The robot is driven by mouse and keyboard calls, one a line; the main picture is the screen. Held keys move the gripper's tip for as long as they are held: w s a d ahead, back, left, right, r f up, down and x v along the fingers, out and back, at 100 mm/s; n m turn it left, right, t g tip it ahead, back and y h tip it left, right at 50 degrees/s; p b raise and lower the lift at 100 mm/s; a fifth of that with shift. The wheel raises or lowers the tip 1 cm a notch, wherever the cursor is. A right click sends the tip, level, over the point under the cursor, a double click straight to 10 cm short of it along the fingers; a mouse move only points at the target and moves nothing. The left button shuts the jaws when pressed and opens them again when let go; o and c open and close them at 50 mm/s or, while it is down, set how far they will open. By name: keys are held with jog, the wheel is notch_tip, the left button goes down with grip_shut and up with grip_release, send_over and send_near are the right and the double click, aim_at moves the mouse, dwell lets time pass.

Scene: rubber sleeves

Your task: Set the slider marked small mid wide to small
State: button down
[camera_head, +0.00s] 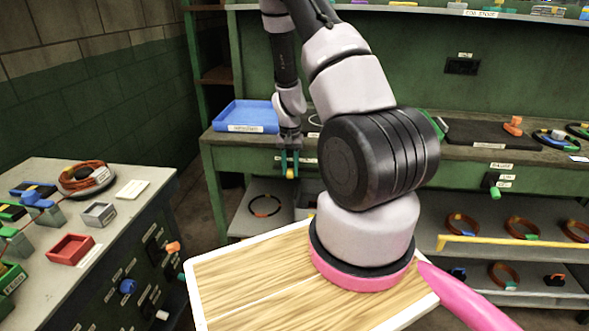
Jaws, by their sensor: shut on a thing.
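My gripper (289,165) hangs pointing down at the front edge of the far workbench, left of centre. Its teal fingers are shut on a small yellow knob (290,173), low between the fingertips. The knob looks to be on or just before the bench's green front, but its mount is hidden by the fingers. Small labels lie beside the gripper, too small to read. I cannot read which slider is marked small mid wide.
A blue tray (246,116) stands on the bench left of my gripper. A counter (125,213) with bins and front knobs is at the left. A shelf (470,240) with several rings is under the bench at the right, behind a yellow rail (510,241).

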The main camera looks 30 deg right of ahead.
jog(key=shift+w+a, duration=0.55)
jog(key=shift+a, duration=0.3)
jog(key=shift+w+a, duration=0.55)
jog(key=shift+a, duration=0.25)
jog(key=c, duration=0.6)
grip_release()
jog(key=shift+a, duration=0.15)
notch_tip(320, 180, up, 11)
